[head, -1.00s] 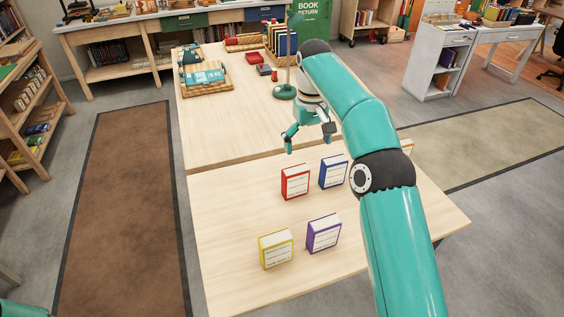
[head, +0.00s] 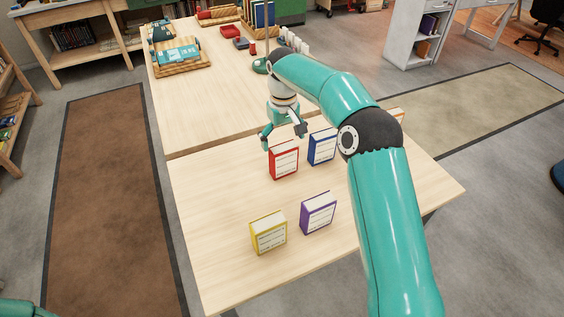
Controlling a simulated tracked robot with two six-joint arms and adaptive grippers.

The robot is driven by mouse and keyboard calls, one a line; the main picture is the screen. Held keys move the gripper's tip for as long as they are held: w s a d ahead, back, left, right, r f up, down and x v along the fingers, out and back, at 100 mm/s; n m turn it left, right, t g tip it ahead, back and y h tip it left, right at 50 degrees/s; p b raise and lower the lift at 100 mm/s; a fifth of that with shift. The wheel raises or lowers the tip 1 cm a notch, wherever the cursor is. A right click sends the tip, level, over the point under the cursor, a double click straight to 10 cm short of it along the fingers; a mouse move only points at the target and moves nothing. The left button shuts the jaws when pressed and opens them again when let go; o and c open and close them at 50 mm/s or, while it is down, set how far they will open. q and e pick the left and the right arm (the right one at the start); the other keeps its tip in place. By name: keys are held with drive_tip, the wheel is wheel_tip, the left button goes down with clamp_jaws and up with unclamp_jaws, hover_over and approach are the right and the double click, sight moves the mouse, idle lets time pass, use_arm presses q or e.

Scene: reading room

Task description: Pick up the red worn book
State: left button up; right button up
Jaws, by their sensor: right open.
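The red book (head: 284,160) stands upright on the near wooden table, in the middle of the head view, with its white labelled face towards me. My right gripper (head: 284,141) is open and empty, pointing down just above and behind the red book, with one finger on each side in the picture. I cannot tell whether the fingers touch it. Of my left arm only a small teal part shows in the lower left corner; its gripper is not in view.
A blue book (head: 322,147) stands close to the right of the red one. A yellow book (head: 268,233) and a purple book (head: 318,213) stand nearer me. Another book is mostly hidden behind my right arm. The table's left part is clear. Baskets (head: 180,58) lie on the far table.

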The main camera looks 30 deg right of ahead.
sight(284, 160)
drive_tip(key=shift+f+p, duration=0.3)
drive_tip(key=shift+f, duration=2.5)
drive_tip(key=c, duration=1.1)
drive_tip(key=shift+c, duration=0.2)
drive_tip(key=shift+r, duration=0.1)
